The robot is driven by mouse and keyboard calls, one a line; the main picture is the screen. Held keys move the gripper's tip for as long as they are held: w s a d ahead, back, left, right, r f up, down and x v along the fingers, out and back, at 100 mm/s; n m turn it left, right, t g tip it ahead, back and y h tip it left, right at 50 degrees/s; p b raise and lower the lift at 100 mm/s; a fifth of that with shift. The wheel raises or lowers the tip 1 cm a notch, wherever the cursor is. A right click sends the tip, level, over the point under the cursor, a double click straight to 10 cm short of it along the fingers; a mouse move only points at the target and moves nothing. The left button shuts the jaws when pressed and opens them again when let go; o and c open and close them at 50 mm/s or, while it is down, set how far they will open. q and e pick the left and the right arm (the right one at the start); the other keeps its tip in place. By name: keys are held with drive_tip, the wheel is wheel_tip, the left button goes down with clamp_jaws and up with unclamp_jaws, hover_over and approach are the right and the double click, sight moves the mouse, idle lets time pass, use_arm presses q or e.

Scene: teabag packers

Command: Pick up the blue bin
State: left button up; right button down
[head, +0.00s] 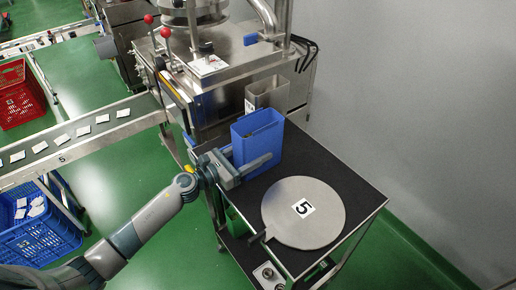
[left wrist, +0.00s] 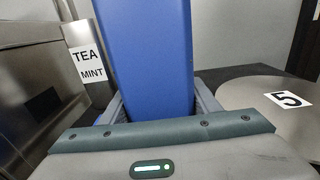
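The blue bin (head: 257,138) stands upright on the black table top, near its back left part. In the left wrist view the bin (left wrist: 147,60) fills the middle, between the fingers. My left gripper (head: 250,160) reaches in from the left, low on the bin, with one finger on each side. In the left wrist view the fingers (left wrist: 158,104) lie close along both sides of the bin. I cannot tell whether they press on it. My right gripper is in neither view.
A round metal plate marked 5 (head: 325,222) lies on the black table (head: 340,170), right of the bin. A metal container (head: 268,92) labelled TEA MINT stands behind it, beside the steel machine (head: 225,100). Blue (head: 45,240) and red (head: 18,98) crates are at left.

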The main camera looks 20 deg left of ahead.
sight(254, 140)
use_arm(q)
drive_tip(key=shift+r, duration=0.1)
drive_tip(key=c, duration=0.9)
drive_tip(key=shift+r, duration=0.1)
drive_tip(key=shift+r, duration=0.5)
drive_tip(key=shift+s+d+r+p, duration=1)
drive_tip(key=shift+s+r+p, duration=0.25)
drive_tip(key=shift+s+r, duration=0.4)
drive_tip(key=shift+s+d+r+p, duration=1.05)
drive_tip(key=shift+s+r+p, duration=0.25)
drive_tip(key=shift+s+r, duration=0.35)
drive_tip(key=shift+s+d+r+p, duration=1)
drive_tip(key=shift+s+r+p, duration=0.25)
drive_tip(key=shift+s+r, duration=0.4)
